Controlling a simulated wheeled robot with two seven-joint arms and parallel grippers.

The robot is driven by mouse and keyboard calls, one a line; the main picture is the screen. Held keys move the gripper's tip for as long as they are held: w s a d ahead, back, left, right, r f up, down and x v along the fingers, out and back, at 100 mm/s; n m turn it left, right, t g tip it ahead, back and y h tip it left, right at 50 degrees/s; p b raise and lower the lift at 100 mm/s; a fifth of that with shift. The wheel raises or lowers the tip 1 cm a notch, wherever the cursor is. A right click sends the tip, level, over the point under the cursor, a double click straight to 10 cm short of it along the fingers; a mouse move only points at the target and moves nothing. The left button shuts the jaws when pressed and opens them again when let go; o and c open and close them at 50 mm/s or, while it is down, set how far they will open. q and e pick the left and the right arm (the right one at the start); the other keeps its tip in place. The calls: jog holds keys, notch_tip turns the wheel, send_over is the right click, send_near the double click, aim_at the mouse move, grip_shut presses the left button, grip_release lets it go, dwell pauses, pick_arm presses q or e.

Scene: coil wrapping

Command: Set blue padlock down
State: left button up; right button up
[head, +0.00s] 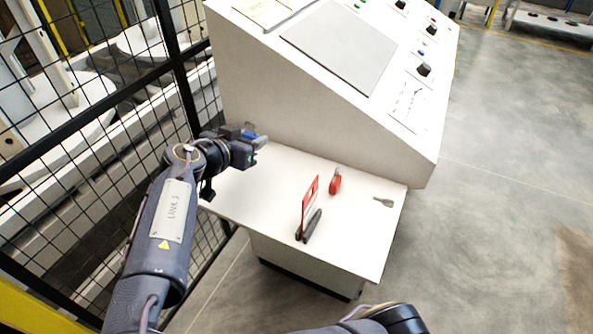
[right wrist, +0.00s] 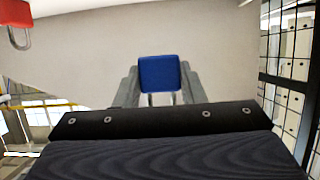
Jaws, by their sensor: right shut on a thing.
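The blue padlock (head: 249,133) is between the fingers of my right gripper (head: 260,141), above the far left part of the white shelf (head: 270,185). In the right wrist view the blue padlock (right wrist: 159,73) has its square body outward and its metal shackle toward the palm. The grey fingers (right wrist: 160,88) are shut on it from both sides. In the head view the gripper hides part of the padlock, and I cannot tell whether it touches the shelf. My left gripper is not in view.
A red padlock (head: 335,182) lies on the shelf, beside an upright red-bordered card (head: 309,203) and a black object (head: 309,227). A small grey item (head: 384,201) lies near the right edge. The console (head: 340,110) rises behind; mesh fencing (head: 90,110) stands left. The shelf's left part looks clear.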

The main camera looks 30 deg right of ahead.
aim_at(255, 177)
notch_tip(255, 177, down, 10)
jog(key=shift+r, duration=0.25)
jog(key=o, duration=1.1)
jog(key=shift+c, duration=0.2)
jog(key=b+v, duration=0.1)
jog(key=v, duration=1.1)
jog(key=shift+a, duration=0.1)
